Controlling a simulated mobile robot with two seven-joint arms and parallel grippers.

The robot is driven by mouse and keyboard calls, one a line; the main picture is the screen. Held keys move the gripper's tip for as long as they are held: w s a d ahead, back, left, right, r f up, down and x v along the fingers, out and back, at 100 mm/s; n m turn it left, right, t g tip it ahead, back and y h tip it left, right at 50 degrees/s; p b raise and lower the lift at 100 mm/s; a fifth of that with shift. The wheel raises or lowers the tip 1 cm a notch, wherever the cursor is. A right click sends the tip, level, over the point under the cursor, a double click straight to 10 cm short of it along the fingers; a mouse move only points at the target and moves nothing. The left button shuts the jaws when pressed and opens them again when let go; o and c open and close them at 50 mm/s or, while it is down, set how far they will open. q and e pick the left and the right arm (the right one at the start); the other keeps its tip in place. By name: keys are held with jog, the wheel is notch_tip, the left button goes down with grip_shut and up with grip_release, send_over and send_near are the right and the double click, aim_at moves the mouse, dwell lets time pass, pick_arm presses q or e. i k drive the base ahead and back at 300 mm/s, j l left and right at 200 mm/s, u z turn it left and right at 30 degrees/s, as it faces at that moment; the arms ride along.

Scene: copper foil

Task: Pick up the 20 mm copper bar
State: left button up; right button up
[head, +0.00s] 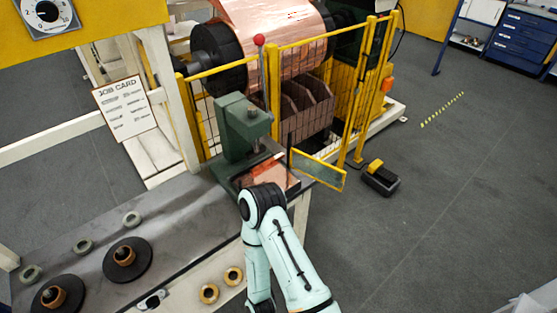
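I cannot make out a separate 20 mm copper bar in the head view. Copper-coloured pieces show as a flat copper sheet (268,174) under the green press (241,128), and as knobs in the middle of two black discs (140,273) on the grey bench (185,225). One of my pale green arms rises from the bottom edge, its bent joint in front of the press and partly covering the bench's right end. Neither gripper shows in the view.
Several grey-green rings (84,246) lie on the bench, and brass rings (209,293) lie near its front. A yellow guard fence (308,41) encloses the large copper roll (268,30). A yellow-black foot pedal (381,179) sits on the floor. The floor at right is mostly clear.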

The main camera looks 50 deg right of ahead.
aim_at(260, 168)
jog(key=i+l+z, duration=0.1)
jog(key=l+z, duration=0.25)
jog(key=l, duration=1.45)
jog(key=l+u, duration=0.45)
jog(key=l, duration=0.65)
jog(key=k, duration=0.05)
